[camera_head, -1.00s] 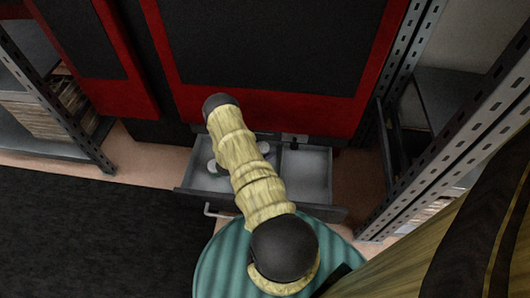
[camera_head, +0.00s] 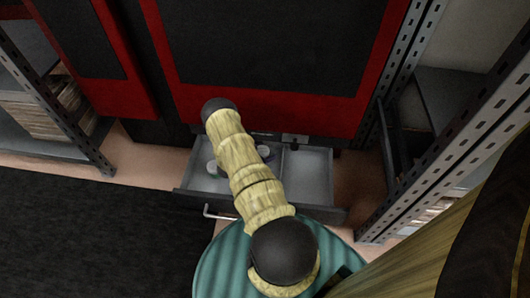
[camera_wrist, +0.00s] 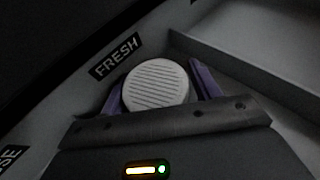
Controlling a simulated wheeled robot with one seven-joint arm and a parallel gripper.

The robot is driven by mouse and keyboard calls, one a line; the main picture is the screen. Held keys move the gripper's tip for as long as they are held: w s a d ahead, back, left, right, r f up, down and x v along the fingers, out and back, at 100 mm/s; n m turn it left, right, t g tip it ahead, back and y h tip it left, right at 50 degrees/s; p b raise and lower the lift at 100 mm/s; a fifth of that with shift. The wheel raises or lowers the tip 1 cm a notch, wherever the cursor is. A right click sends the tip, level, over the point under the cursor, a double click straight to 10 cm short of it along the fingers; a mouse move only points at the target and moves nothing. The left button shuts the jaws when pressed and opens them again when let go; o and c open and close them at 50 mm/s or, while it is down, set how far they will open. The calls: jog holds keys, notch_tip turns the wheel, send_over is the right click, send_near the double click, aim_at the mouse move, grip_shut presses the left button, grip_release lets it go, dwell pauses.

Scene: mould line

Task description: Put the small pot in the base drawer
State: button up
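The small pot (camera_wrist: 155,86), a round white piece with a ribbed top, sits between the two purple fingers of my gripper (camera_wrist: 157,80) in the wrist view. The fingertips appear to touch it on both sides. The base drawer (camera_head: 308,178) is pulled out under the red and black cabinet in the head view. It is grey inside, with a divider making a left and a right compartment. How high the pot is above the drawer floor cannot be told.
Labels reading "FRESH" (camera_wrist: 116,57) and one partly cut off are on a pale wall in the wrist view. The right compartment looks empty in the head view. Metal shelf uprights stand right (camera_head: 455,135) and left (camera_head: 55,100). A dark mat (camera_head: 90,230) lies at the left.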

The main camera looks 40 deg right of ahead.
jog(key=shift+r, duration=0.15)
jog(key=shift+r+p, duration=0.25)
jog(key=shift+p, duration=0.05)
jog(key=p+v, duration=0.2)
jog(key=v, duration=0.1)
jog(key=p+v, duration=0.2)
jog(key=v, duration=0.2)
jog(key=p+v, duration=0.2)
jog(key=v, duration=0.2)
jog(key=shift+r+p, duration=0.3)
jog(key=shift+p, duration=0.05)
jog(key=shift+a, duration=0.45)
jog(key=shift+r, duration=0.1)
